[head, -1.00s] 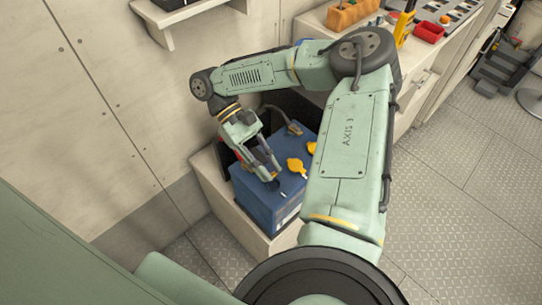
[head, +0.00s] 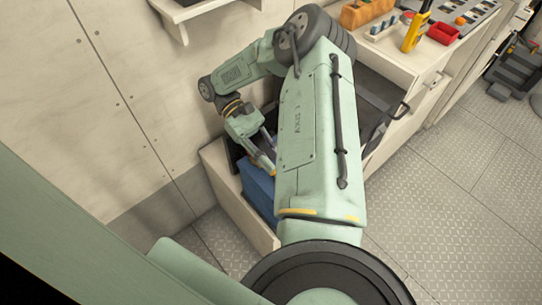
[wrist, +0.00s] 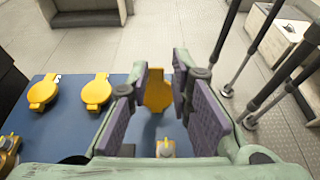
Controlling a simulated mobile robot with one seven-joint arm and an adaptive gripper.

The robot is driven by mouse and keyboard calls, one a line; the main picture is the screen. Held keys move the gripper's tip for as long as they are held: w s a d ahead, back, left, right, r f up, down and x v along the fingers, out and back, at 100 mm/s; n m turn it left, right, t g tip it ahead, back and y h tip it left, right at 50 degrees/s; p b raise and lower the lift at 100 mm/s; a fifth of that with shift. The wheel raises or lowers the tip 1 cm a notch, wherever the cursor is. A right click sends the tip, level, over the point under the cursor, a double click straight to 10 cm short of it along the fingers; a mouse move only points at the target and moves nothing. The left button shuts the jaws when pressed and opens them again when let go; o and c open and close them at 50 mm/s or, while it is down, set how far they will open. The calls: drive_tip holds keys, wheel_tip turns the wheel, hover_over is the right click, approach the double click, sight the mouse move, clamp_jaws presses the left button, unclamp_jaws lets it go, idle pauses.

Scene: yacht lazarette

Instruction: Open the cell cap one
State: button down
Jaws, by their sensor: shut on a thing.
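The blue battery (head: 257,190) sits in the pale box by the wall, largely hidden by my arm in the head view. Its blue top (wrist: 75,125) shows in the wrist view with three round yellow cell caps. The left cap (wrist: 43,92) and middle cap (wrist: 97,93) lie on the top, each with a small tab. The right cap (wrist: 157,92) is between my gripper's purple pads (wrist: 160,88) and looks more raised than the others. My gripper is shut on it. In the head view my gripper (head: 266,160) is over the battery; no caps show there.
Battery terminals (wrist: 165,148) (wrist: 8,145) stand on the near side of the top. The pale box rim (head: 235,205) surrounds the battery.

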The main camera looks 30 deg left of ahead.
drive_tip(key=c, duration=1.6)
unclamp_jaws()
drive_tip(key=shift+w+d+f, duration=0.2)
drive_tip(key=shift+w+d, duration=0.05)
drive_tip(key=shift+w, duration=0.05)
drive_tip(key=shift+s+a, duration=0.15)
